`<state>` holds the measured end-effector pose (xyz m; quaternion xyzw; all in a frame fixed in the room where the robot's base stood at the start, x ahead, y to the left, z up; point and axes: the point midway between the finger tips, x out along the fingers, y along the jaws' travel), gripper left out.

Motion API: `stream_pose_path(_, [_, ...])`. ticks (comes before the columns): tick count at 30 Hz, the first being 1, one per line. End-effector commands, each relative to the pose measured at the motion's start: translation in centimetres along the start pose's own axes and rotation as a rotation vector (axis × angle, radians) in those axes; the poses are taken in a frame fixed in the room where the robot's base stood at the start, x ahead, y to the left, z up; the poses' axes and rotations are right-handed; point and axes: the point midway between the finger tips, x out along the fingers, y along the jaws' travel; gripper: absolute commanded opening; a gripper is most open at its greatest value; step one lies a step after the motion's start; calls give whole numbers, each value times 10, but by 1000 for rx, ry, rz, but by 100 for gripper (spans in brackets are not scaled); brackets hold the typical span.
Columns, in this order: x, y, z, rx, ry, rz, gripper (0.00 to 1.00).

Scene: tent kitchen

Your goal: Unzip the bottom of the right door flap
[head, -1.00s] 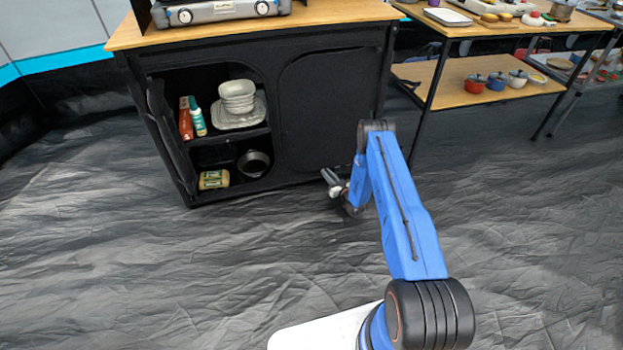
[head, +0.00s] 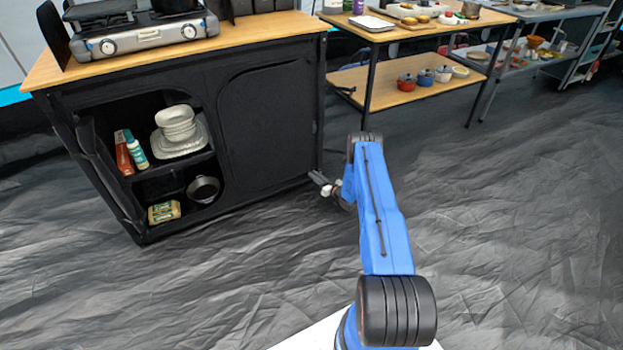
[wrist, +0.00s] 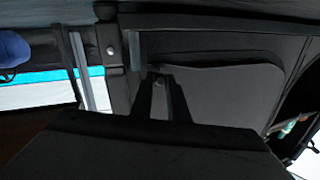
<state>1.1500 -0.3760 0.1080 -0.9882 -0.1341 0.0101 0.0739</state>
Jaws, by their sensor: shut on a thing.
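The right door flap (head: 265,125) is a black fabric panel on the front of the black cabinet and hangs flat over its opening. Its curved seam shows at the top and left. My gripper (head: 318,180) is low at the flap's bottom right, beside the cabinet's lower right corner. In the wrist view the flap (wrist: 225,95) lies to the right of my gripper (wrist: 165,90), whose jaws are closed together. They are shut on the zipper pull, which is too small and dark to make out.
The left compartment is open, with bowls (head: 176,125), bottles (head: 130,152) and a pot (head: 204,188) inside. A stove (head: 140,32) sits on the wooden top (head: 240,37). A wooden shelf table (head: 400,92) stands to the right. The wrinkled dark floor (head: 500,220) is clear.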

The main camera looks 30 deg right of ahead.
Motion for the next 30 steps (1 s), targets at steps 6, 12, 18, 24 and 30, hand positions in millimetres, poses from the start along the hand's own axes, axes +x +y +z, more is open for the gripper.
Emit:
stream_pose_path(6, [-1, 4, -2, -1, 2, 7, 0])
stream_pose_path(12, [-1, 4, -2, -1, 2, 7, 34])
stream_pose_path(18, [0, 3, -1, 0, 1, 5, 34])
stream_pose_path(24, [-9, 4, -1, 0, 0, 6, 34])
stream_pose_path(30, [-42, 4, -1, 1, -1, 8, 34])
